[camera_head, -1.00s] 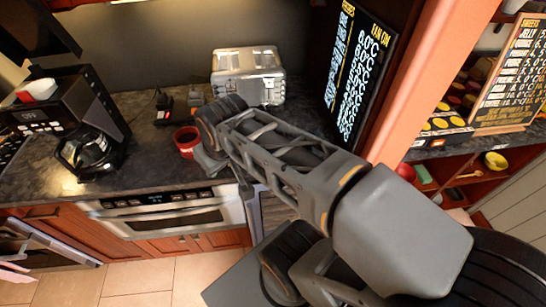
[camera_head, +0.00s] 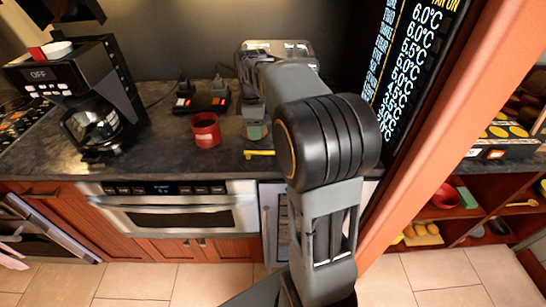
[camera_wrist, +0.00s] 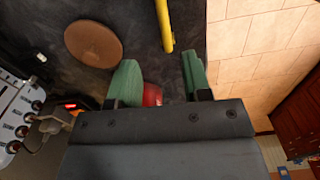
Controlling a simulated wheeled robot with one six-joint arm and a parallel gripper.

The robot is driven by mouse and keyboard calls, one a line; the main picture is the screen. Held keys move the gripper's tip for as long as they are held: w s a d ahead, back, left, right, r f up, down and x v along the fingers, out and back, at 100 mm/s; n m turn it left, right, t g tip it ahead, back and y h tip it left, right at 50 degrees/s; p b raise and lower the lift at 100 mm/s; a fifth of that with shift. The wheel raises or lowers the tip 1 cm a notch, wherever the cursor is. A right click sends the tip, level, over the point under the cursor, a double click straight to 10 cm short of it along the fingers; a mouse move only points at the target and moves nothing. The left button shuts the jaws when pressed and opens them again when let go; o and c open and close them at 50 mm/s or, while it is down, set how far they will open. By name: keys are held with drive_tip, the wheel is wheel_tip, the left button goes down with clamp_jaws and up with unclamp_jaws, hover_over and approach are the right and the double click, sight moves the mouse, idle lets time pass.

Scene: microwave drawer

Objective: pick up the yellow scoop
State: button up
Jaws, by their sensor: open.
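The yellow scoop (camera_head: 259,153) lies on the dark counter near its front edge, to the right of the red cup. In the wrist view its yellow handle (camera_wrist: 164,25) enters from the top edge and ends a little beyond my fingertips. My gripper (camera_wrist: 160,78) is open, with its two green fingers apart and nothing held between them. The handle's end lines up with the gap between the fingers but is apart from them. In the head view my arm covers much of my gripper, and one green finger (camera_head: 256,130) shows just behind the scoop.
A red cup (camera_head: 206,130) stands on the counter, and a bit of it (camera_wrist: 152,95) shows between my fingers. A round brown disc (camera_wrist: 93,43) lies left of the scoop. A coffee maker (camera_head: 92,100) stands at left and a silver toaster (camera_head: 290,47) behind my arm.

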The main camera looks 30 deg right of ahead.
sight(258, 151)
wheel_tip(258, 151, down, 4)
drive_tip(key=shift+r, duration=0.15)
drive_tip(key=shift+s+f, duration=0.2)
drive_tip(key=shift+f, duration=1.15)
drive_tip(key=shift+s+f, duration=0.15)
drive_tip(key=shift+f, duration=1.15)
drive_tip(key=shift+c, duration=0.2)
clamp_jaws()
